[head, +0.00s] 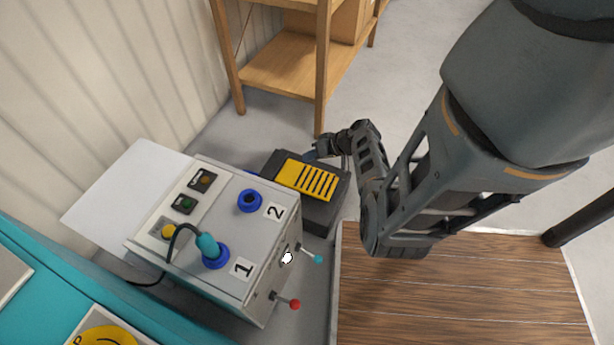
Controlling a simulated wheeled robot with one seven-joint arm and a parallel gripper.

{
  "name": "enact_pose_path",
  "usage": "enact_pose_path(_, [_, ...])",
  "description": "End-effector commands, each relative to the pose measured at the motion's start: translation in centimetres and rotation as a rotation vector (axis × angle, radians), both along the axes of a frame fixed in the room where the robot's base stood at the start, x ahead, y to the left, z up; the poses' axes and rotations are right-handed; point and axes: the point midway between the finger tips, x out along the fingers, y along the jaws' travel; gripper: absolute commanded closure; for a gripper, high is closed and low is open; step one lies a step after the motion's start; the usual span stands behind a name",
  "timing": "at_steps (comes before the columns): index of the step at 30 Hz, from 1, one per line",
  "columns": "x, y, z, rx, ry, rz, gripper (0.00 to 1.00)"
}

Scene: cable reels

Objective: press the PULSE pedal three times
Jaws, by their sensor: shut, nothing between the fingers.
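A yellow pedal (309,178) with black ribs sits on a dark base behind the grey control box. I can read no PULSE label on it. My gripper (322,150) is shut and empty, at the pedal's far edge in the picture. Its fingertips are small and dark here, and I cannot tell whether they touch the pedal or hover above it.
The grey control box (237,200) has blue sockets marked 1 and 2, with a teal plug (208,245) in socket 1. Small levers stick out of its side. A wooden shelf (285,70) stands behind. A wood-topped surface (460,290) is at the right.

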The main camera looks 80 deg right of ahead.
Motion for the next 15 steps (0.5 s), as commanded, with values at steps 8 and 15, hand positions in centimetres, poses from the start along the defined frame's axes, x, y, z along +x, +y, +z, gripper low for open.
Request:
enact_pose_path(8, [0.08, 0.09, 0.99, 0.002, -0.002, 0.0, 1.0])
enact_pose_path(15, [0.2, 0.13, 1.03, 0.002, -0.002, 0.001, 1.0])
